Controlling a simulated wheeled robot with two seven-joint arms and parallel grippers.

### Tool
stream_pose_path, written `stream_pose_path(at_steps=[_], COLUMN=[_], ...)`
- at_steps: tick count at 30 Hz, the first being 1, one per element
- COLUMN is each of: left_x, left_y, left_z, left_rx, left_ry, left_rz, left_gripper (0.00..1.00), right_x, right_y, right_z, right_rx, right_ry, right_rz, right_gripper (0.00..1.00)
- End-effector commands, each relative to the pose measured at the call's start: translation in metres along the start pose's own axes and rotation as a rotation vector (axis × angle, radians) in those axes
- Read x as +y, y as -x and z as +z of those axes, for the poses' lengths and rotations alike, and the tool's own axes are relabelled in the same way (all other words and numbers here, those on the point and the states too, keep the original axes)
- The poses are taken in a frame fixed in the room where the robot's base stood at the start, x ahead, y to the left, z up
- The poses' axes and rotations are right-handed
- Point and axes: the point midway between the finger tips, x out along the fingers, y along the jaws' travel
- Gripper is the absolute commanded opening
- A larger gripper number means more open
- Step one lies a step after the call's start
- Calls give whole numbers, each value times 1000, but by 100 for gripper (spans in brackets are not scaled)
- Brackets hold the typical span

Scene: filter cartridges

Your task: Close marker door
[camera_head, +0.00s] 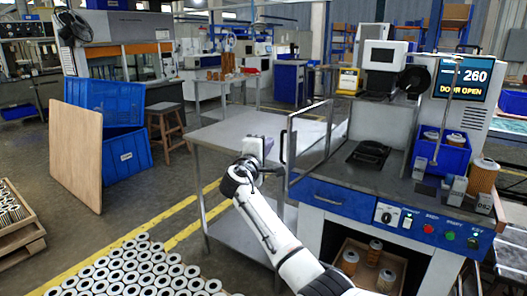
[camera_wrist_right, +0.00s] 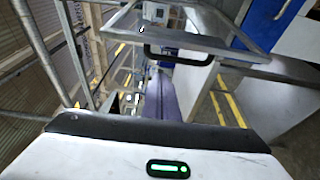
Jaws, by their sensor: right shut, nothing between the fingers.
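The marker's door (camera_head: 308,140) is a clear panel in a metal frame. It stands swung out at the left of the machine bench. Its black handle (camera_head: 284,147) is on the near left edge. The handle (camera_wrist_right: 180,56) and part of the door frame (camera_wrist_right: 225,42) also show in the wrist view. My right gripper (camera_head: 262,147) is shut and empty, just left of the handle and apart from it. Its purple-grey fingers (camera_wrist_right: 163,85) point toward the handle in the wrist view. My left gripper is not in view.
The bench (camera_head: 345,190) carries a black fixture (camera_head: 368,153), a blue bin (camera_head: 440,152) with cartridges and a control panel with buttons. A grey metal table (camera_head: 225,134) stands behind my right arm. Many cartridges (camera_head: 140,275) stand at the lower left.

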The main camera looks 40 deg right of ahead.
Motion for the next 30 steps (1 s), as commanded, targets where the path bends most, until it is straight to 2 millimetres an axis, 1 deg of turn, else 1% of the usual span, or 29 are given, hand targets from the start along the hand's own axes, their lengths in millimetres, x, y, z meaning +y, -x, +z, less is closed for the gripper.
stream_pose_path(at_steps=[2, 9, 15, 20, 30], left_x=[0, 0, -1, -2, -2], left_y=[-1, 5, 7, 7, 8], left_z=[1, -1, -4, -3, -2], left_rx=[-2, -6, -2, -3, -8], left_ry=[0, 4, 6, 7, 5], left_rz=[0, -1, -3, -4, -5], left_gripper=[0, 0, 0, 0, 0], right_x=[0, 1, 0, 0, 0], right_y=[-12, -2, 3, 4, 5], right_z=[1, 24, 36, 38, 36], right_rx=[-2, 0, 1, 1, 11], right_ry=[1, 0, 0, 0, 0], right_rz=[-1, 0, -1, -1, -1], right_gripper=[0, 0, 0, 0, 0])
